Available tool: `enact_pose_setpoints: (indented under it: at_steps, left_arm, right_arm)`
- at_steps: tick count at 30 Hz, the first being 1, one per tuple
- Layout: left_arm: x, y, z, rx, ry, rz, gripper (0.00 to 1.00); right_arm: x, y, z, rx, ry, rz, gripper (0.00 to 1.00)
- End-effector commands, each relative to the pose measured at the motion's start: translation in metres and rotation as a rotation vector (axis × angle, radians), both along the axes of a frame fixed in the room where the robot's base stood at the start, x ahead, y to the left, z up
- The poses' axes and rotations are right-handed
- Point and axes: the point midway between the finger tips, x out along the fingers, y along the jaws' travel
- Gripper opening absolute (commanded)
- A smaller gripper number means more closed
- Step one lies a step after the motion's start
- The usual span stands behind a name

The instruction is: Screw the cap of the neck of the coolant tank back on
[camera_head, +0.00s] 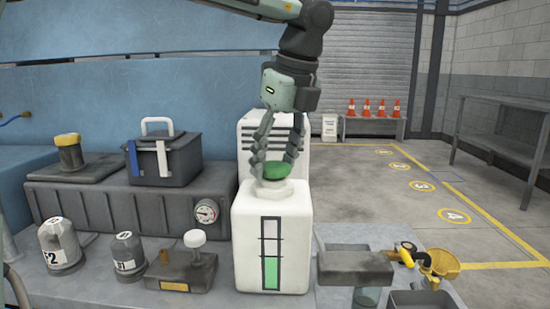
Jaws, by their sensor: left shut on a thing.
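The white coolant tank (250,225) stands in the middle of the bench, with a level window (270,252) showing green in its lower part. Its white neck (275,190) rises from the top. My left gripper (277,165) points down over the neck and is shut on a green cap (276,173). The cap sits at or just above the neck; whether it touches cannot be made out. The fingers hide part of the cap. My right gripper is not in view.
A dark toolbox (165,160) sits on the grey housing (110,208) with a gauge (206,211) at left. Numbered canisters (60,247) stand in front. A grey block (355,268) and yellow parts (440,265) lie at right.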

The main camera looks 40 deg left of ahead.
Motion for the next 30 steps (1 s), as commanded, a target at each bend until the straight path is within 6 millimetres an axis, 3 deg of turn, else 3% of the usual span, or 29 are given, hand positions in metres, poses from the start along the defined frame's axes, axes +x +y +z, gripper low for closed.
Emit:
enact_pose_setpoints:
  at_steps: [16,24,30]
  left_arm:
    - [0.0,0.0,-0.004,0.0,-0.002,-0.012,0.21]
    - [-0.002,0.001,-0.005,-0.001,-0.004,-0.367,0.21]
    - [-0.002,0.001,-0.003,0.002,-0.002,-0.454,0.21]
  right_arm:
    - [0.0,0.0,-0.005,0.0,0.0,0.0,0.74]
    - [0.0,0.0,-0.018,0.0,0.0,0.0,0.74]
    - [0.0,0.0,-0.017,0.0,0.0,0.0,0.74]
